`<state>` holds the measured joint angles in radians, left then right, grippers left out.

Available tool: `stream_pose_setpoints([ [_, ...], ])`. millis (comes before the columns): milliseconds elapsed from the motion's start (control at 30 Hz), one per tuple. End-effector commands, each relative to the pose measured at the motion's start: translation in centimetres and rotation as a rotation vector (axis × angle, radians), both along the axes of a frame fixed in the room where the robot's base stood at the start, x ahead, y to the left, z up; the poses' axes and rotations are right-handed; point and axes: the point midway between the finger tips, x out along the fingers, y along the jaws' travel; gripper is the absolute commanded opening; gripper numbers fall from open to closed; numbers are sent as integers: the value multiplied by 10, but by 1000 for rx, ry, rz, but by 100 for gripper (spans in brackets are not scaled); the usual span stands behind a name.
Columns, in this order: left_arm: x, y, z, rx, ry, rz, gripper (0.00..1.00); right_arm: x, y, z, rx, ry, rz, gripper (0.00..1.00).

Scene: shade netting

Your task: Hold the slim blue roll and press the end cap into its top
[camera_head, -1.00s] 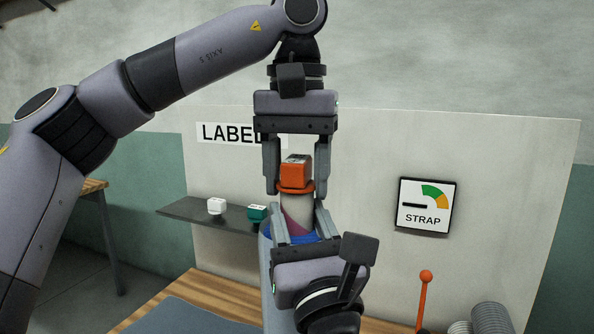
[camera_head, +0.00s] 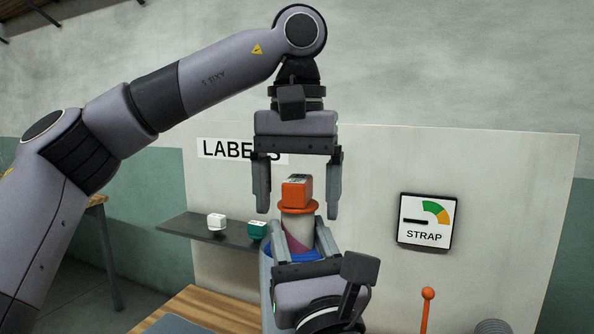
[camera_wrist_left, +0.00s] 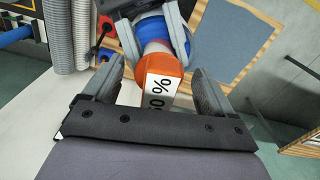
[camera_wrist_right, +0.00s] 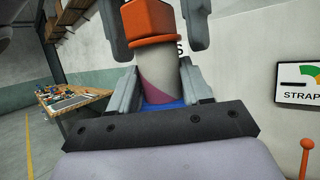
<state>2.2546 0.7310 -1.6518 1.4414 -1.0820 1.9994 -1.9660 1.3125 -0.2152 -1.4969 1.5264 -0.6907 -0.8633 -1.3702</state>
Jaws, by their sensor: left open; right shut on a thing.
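The orange end cap (camera_head: 297,191), a block with a round flange, sits upright on top of the slim roll (camera_head: 298,230). The roll shows a pale upper part, a magenta patch and blue lower down. My right gripper (camera_head: 297,243) is shut on the roll from below and in front, hiding its lower part. My left gripper (camera_head: 298,213) points down from above, open, with a finger on each side of the cap and clear gaps. In the left wrist view the cap (camera_wrist_left: 162,68) shows a printed percent label. The right wrist view shows the cap's flange (camera_wrist_right: 156,41) against the roll's top.
A dark shelf (camera_head: 190,228) at left carries a white cap (camera_head: 216,220) and a green cap (camera_head: 257,230). A pale board (camera_head: 370,170) stands behind, with a STRAP gauge (camera_head: 427,222). An orange-knobbed lever (camera_head: 427,295) and grey rolls (camera_head: 490,327) are at lower right.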

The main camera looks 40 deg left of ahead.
Motion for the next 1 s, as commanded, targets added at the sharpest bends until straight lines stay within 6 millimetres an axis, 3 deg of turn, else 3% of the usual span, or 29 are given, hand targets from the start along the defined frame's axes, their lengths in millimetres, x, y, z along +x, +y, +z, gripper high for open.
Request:
stream_pose_setpoints([
  [533, 0, 0, 63, 3, -6, 4, 86, 0, 0, 0, -2, 0, 1, 0],
  [1000, 1, -1, 96, 5, 13, 0, 86, 0, 0, 0, -1, 0, 1, 0],
])
